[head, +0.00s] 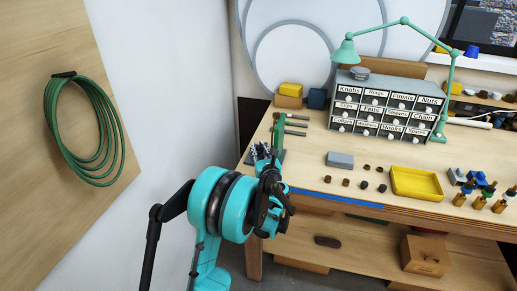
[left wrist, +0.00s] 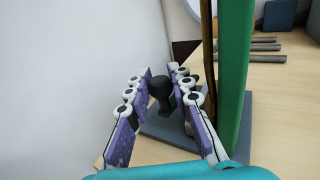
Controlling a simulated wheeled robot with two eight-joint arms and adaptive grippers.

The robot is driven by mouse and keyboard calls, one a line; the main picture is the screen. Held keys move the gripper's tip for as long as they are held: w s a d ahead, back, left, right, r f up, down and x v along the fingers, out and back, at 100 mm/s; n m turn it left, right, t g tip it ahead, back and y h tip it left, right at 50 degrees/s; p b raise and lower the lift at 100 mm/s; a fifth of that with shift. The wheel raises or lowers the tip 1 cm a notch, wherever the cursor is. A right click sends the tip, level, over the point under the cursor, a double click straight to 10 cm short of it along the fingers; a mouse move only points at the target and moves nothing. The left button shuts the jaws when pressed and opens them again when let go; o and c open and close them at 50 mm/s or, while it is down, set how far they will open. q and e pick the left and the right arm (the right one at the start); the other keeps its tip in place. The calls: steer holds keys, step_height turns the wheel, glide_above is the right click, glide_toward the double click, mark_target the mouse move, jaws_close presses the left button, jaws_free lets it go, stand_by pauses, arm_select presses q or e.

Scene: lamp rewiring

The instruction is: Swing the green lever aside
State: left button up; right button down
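The green lever (left wrist: 236,75) stands upright on a dark grey plate (left wrist: 248,112), to the right of my left gripper in the left wrist view. In the head view the green lever (head: 278,132) is at the table's left end, just beyond the gripper. My left gripper (left wrist: 161,72) is open, its purple-padded fingers on either side of a black knob (left wrist: 160,88) on the plate. I cannot tell whether the pads touch the knob. My left gripper (head: 264,152) also shows in the head view, where it hides most of the plate. My right gripper is not in view.
Metal rods (left wrist: 265,48) lie beyond the lever. A labelled drawer cabinet (head: 385,104), a grey block (head: 339,160) and a yellow tray (head: 417,184) stand farther right on the table. A teal desk lamp (head: 346,50) reaches over the cabinet. A wall is close on the left.

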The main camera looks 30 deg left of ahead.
arm_select(q)
steer(key=o, duration=0.4)
steer(key=shift+c, duration=0.2)
